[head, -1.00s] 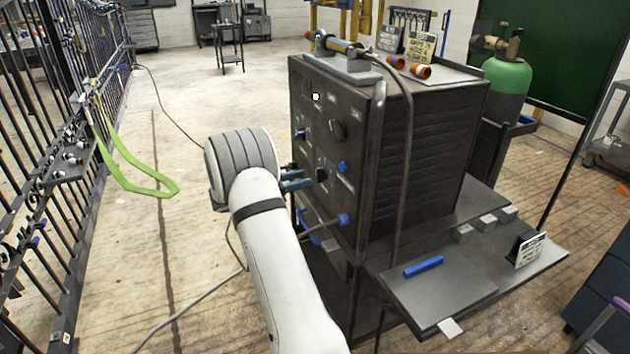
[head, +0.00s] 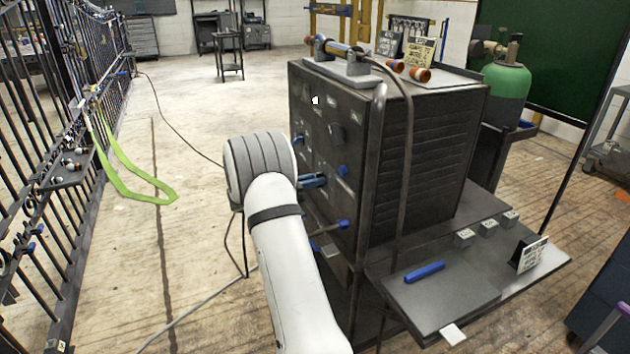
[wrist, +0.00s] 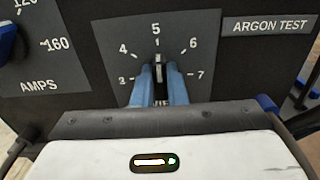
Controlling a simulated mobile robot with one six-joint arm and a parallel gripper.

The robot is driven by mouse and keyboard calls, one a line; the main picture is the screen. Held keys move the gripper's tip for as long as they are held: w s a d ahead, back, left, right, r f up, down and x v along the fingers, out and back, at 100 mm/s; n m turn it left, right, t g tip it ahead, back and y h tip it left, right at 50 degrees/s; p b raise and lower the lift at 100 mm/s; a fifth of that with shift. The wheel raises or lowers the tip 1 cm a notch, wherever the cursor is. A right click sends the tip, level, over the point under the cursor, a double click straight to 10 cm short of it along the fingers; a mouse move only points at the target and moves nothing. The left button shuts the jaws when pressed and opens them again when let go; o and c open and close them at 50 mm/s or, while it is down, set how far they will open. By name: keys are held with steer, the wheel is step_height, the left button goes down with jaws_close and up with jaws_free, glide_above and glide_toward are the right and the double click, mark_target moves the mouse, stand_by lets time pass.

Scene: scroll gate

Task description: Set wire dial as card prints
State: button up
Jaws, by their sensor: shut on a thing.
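The wire dial's scale plate (wrist: 195,32) is in the wrist view, printed 3 to 7. The dark wire dial knob (wrist: 159,88) sits between my blue fingertips, and its pale mark points up at about 5. My gripper (wrist: 160,82) is shut on the knob. In the head view my gripper (head: 322,180) meets the front panel of the black machine (head: 440,150), and the knob is hidden there. Cards stand on the machine's top, a white one (head: 388,44) and a cream one (head: 420,52). Another card (head: 531,254) stands on the side shelf. Their print is too small to read.
The amps dial (wrist: 8,40) is left of the wire dial, and an argon test label (wrist: 270,25) is right. A blue-handled lever (head: 342,225) sticks out below my gripper. A barred gate (head: 60,170) stands left, with open floor between.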

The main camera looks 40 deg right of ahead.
jaws_close()
steer(key=shift+m, duration=0.3)
steer(key=m+b, duration=0.1)
steer(key=m, duration=0.2)
steer(key=m+b, duration=0.1)
steer(key=m, duration=0.2)
steer(key=m+b, duration=0.1)
steer(key=m, duration=0.2)
steer(key=shift+s+a+f, duration=0.1)
steer(key=shift+s+f, duration=0.1)
steer(key=shift+f, duration=0.05)
steer(key=shift+b, duration=0.35)
